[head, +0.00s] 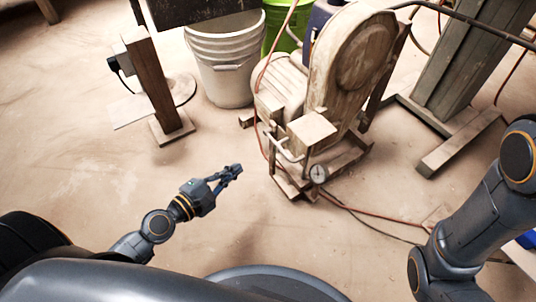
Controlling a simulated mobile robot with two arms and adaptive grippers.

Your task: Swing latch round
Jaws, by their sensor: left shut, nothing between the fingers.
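A dusty wooden-looking machine (343,65) with a rounded upright body stands on the floor right of centre. A small flat plate (312,128), a pale bent handle or pipe (281,146) and a round gauge (319,173) are on its near side. I cannot make out for sure which part is the latch. My left gripper (236,171) is shut and empty, over bare floor in front of and left of the machine, apart from it. My right arm comes in at the right edge, but its gripper is out of view.
A white bucket (224,62) and a green bin (283,29) stand behind. A post on a square foot (172,126) is at the left, a heavy stand (450,130) at the right. A red hose (375,213) lies on the floor. Floor at centre left is clear.

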